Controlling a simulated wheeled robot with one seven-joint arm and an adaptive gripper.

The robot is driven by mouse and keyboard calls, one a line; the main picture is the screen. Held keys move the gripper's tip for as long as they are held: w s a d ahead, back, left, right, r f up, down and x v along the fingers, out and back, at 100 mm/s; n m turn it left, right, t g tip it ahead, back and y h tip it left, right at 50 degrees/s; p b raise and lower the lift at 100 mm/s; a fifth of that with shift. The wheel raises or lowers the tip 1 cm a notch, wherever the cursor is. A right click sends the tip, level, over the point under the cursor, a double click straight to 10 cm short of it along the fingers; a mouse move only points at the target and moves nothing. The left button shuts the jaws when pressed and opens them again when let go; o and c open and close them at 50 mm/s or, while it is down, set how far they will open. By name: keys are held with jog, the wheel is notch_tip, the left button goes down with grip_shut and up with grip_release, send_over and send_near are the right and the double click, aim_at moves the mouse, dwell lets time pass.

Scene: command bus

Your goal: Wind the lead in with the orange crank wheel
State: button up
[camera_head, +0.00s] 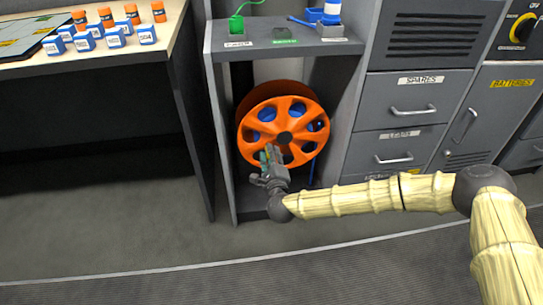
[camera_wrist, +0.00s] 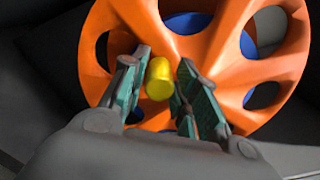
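The orange crank wheel (camera_head: 283,128) stands upright in the open bay of the grey cabinet, with round holes around a dark hub. Blue lead (camera_head: 267,114) shows through the holes behind it. In the wrist view the wheel (camera_wrist: 225,45) fills the upper part. A yellow knob (camera_wrist: 159,79) sticks out from the wheel towards my gripper. My gripper (camera_wrist: 158,85) is open, one finger on each side of the knob, with a gap visible at least on the right. In the head view my gripper (camera_head: 271,158) is at the wheel's lower left and hides the knob.
Cabinet walls flank the bay on the left (camera_head: 222,140) and right. A shelf (camera_head: 280,45) above holds a green plug and a blue-and-white item. Drawers (camera_head: 400,100) stand to the right. A table (camera_head: 100,62) with blue boxes and orange cylinders is at left. The floor (camera_head: 130,215) in front is clear.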

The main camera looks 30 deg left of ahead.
jog(key=shift+o, duration=0.8)
jog(key=shift+d, duration=0.15)
jog(key=v, duration=1.2)
